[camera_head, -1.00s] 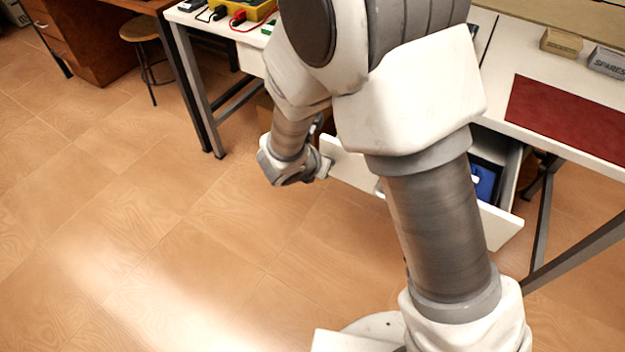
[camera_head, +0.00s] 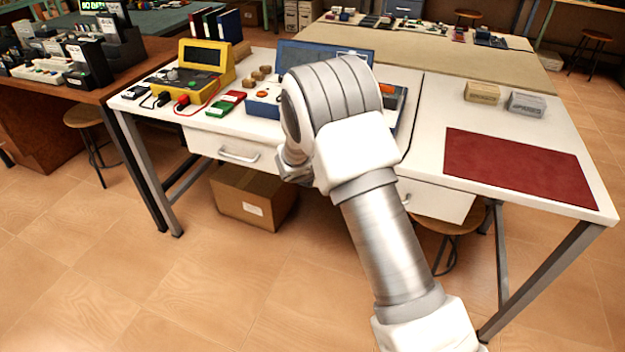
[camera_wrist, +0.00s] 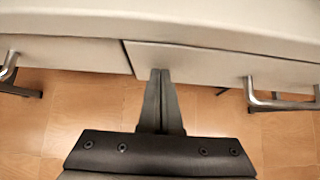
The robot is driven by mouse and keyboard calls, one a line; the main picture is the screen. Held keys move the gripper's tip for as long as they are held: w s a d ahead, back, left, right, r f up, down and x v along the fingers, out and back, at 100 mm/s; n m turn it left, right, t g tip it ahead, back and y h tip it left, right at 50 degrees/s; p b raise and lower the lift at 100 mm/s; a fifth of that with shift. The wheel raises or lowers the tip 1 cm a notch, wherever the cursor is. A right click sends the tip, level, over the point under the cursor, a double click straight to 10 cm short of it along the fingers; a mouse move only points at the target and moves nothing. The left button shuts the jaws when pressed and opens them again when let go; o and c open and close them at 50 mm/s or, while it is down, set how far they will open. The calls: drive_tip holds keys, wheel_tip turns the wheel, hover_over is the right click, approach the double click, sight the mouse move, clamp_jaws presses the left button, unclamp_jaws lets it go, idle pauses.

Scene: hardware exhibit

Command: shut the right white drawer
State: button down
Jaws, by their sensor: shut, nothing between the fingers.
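The right white drawer (camera_head: 440,202) is under the white workbench, partly hidden behind my arm in the head view. Its front looks flush, or nearly flush, with the bench. In the wrist view the right drawer's front (camera_wrist: 215,64) and its metal handle (camera_wrist: 280,96) show to the right of a dark seam. My gripper (camera_wrist: 161,74) is shut and empty, its fingertips at the lower edge of that front, near its left end. I cannot tell whether they touch it. In the head view my arm mostly hides my gripper.
The left white drawer (camera_head: 235,149) is shut, with its handle (camera_wrist: 8,66) at the wrist view's left edge. A cardboard box (camera_head: 252,196) sits on the floor below it. A stool (camera_head: 448,226) stands under the right side. The floor in front is clear.

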drive_tip(key=shift+w+d+r, duration=0.1)
drive_tip(key=shift+w+d, duration=0.15)
drive_tip(key=shift+w, duration=0.4)
drive_tip(key=shift+d, duration=0.1)
